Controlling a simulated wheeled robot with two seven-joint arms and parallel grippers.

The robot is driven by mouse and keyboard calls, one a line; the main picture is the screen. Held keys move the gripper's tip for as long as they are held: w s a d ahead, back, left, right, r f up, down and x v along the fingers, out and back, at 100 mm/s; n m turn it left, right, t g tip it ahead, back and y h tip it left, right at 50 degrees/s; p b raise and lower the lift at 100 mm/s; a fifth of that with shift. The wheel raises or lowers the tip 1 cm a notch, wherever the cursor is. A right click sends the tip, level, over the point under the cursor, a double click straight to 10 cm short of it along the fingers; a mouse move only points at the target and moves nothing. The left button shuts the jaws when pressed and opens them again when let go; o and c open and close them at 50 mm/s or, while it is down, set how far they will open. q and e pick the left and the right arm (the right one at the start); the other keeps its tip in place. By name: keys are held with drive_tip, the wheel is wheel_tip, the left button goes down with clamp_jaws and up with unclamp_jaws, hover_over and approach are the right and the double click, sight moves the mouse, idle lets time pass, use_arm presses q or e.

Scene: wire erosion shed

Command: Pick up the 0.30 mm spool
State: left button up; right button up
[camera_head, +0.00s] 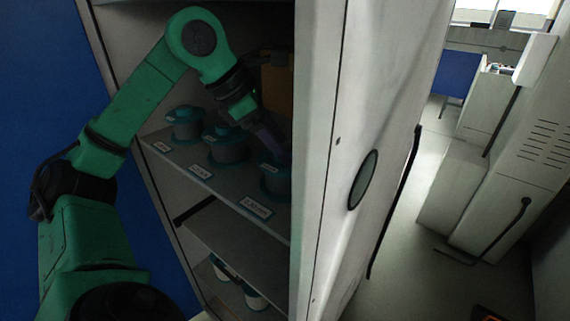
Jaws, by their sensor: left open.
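Three teal-flanged spools stand in a row on the upper shelf (216,186) of an open cabinet: a left spool (184,125), a middle spool (226,151) and a right spool (274,183). Each has a small white label on the shelf edge before it. My right gripper is not in view.
The cabinet's pale side panel (335,150) stands close to the right of the spools. An orange-brown box (277,82) is behind my gripper. White spools (255,298) sit on a lower shelf. Open floor (420,240) lies right of the cabinet, before grey machine housings (520,170).

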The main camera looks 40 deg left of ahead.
use_arm(q)
clamp_jaws()
drive_tip(key=shift+r, duration=0.1)
drive_tip(key=shift+w+a, duration=0.1)
